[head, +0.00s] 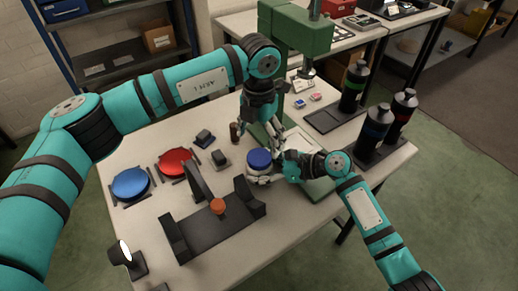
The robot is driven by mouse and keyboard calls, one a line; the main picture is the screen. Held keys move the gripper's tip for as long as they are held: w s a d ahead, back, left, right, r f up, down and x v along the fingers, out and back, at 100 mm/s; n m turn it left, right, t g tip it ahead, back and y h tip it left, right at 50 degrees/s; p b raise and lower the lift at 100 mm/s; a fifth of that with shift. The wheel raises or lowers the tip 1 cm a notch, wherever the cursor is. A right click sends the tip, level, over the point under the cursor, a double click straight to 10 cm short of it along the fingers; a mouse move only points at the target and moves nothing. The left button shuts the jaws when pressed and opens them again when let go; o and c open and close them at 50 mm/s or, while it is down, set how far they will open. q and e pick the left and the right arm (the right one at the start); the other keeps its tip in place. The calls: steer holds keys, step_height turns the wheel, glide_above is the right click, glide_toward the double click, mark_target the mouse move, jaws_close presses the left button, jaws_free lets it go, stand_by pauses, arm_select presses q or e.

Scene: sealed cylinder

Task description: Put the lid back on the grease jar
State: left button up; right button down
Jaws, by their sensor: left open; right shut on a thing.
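The grease jar (259,172) is a short, pale cylinder standing on the table right of the middle. A round blue lid (259,158) shows at its top; I cannot tell whether it is seated flush. My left gripper (262,137) points down, just above and behind the blue lid, with its fingers spread and nothing between them. My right gripper (274,173) comes in from the right and is shut on the side of the jar. The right fingers and part of the jar's side are hard to make out.
A blue disc (130,183) and a red disc (173,161) lie on the left. A dark stand (212,222) with an orange knob is in front. Black bottles (376,125) stand at the right. A green press (300,35) rises behind the jar.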

arm_select(q)
step_height(320, 180, up, 6)
stand_by(0.4)
arm_select(e)
steer(key=shift+c, duration=0.4)
jaws_free()
steer(key=v, duration=1.2)
steer(key=shift+w, duration=0.1)
